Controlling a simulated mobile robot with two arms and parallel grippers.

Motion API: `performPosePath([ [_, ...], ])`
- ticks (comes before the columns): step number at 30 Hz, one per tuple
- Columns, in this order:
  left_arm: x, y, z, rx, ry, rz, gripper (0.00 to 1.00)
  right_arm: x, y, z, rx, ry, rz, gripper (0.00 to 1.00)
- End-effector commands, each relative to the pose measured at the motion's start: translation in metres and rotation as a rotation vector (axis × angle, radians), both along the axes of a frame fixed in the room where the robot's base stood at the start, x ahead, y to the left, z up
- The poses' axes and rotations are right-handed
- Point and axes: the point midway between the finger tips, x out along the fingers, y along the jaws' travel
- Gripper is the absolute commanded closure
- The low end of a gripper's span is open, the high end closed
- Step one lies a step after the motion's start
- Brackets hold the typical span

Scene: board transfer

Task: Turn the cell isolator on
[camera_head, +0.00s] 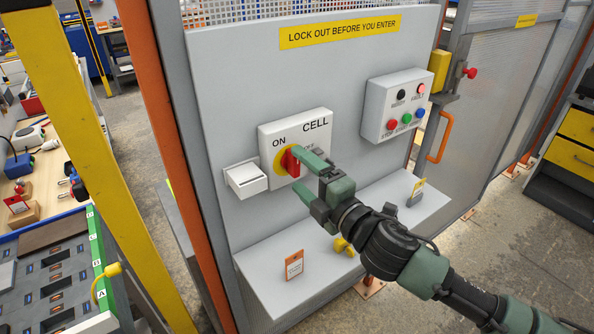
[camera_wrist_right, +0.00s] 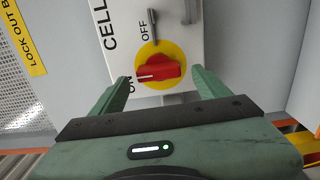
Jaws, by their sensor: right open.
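The cell isolator (camera_head: 318,130) is a white box on the grey panel, marked CELL and ON, with a red rotary handle (camera_head: 290,163) on a yellow disc. In the right wrist view the red handle (camera_wrist_right: 160,72) lies across the picture, its white mark at the left end, on the ON side; OFF is at the top. My right gripper (camera_head: 295,168) is open in front of the isolator. In the wrist view its fingers (camera_wrist_right: 160,88) stand apart on either side of the handle, with visible gaps. My left gripper is not in view.
A button box (camera_head: 395,105) is mounted to the right on the panel. A small white box (camera_head: 246,178) sits left of the isolator. A grey shelf (camera_head: 340,285) below bears an orange tag (camera_head: 294,264) and a yellow item (camera_head: 343,246). A mesh door with an orange handle (camera_head: 440,138) stands right.

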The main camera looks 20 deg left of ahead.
Motion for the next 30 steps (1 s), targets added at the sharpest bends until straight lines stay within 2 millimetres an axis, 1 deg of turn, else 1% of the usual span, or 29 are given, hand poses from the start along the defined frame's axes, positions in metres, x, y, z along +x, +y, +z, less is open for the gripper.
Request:
performPosePath([
  [1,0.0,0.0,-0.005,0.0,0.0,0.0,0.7,-0.005,-0.009,-0.003,-0.001,0.001,-0.001,0.24],
  [3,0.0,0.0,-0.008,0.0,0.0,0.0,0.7,-0.013,-0.018,-0.003,-0.001,0.0,-0.001,0.24],
  [7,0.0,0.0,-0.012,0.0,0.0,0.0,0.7,-0.025,-0.034,-0.002,-0.001,-0.001,-0.001,0.24],
  [10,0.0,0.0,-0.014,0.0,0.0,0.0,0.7,-0.031,-0.041,-0.002,0.0,0.0,0.0,0.24],
  [13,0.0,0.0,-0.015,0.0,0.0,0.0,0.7,-0.034,-0.044,-0.001,-0.001,0.001,0.0,0.24],
  [26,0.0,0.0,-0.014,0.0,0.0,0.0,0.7,-0.035,-0.044,-0.001,0.003,0.005,-0.001,0.24],
  [29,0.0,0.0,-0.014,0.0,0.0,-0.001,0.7,-0.037,-0.046,-0.006,0.035,0.054,-0.025,0.24],
  [30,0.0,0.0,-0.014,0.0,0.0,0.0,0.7,-0.039,-0.048,-0.009,0.062,0.095,-0.046,0.24],
])
